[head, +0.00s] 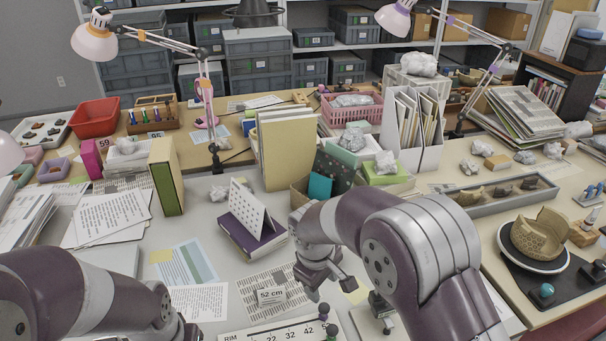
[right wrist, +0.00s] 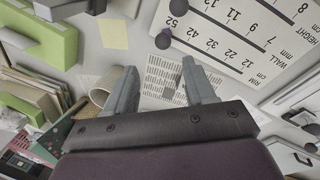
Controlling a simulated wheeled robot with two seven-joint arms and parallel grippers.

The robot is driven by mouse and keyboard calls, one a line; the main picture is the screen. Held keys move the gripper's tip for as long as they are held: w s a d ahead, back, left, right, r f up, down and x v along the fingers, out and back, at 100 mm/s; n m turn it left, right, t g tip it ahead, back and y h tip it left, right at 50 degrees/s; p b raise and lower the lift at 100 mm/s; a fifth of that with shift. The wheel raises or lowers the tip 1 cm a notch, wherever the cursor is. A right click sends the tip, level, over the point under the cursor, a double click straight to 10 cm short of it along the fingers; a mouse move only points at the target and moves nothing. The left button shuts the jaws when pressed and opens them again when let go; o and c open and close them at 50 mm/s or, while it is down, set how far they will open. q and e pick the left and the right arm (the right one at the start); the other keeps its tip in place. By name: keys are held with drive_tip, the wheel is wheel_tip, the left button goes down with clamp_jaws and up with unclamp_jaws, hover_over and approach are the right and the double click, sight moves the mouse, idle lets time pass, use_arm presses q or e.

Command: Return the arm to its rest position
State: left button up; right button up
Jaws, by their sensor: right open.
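My right arm crosses the front right of the head view. Its gripper (head: 330,290) hangs over the grey table, with its fingers apart and nothing between them. In the right wrist view the two fingers (right wrist: 163,75) are spread above a printed sheet (right wrist: 158,78). My left arm shows at the lower left of the head view, but its fingers are not visible.
A measuring chart (head: 270,332) lies at the front. Lamps (head: 95,40), a red bin (head: 95,117) and a pink basket (head: 350,112) are farther back.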

drive_tip(key=s+d+r+m+p, duration=0.2)
drive_tip(key=s+d+r+m, duration=0.1)
drive_tip(key=s, duration=0.5)
drive_tip(key=s+d+r+m+y+p, duration=0.1)
drive_tip(key=s+d+r+m+p, duration=0.2)
drive_tip(key=s+d, duration=0.4)
drive_tip(key=s+r+m, duration=0.1)
drive_tip(key=m, duration=0.1)
drive_tip(key=shift+s+d+m+y, duration=0.25)
drive_tip(key=shift+d+m+y, duration=0.05)
drive_tip(key=shift+d+m, duration=0.1)
idle(0.8)
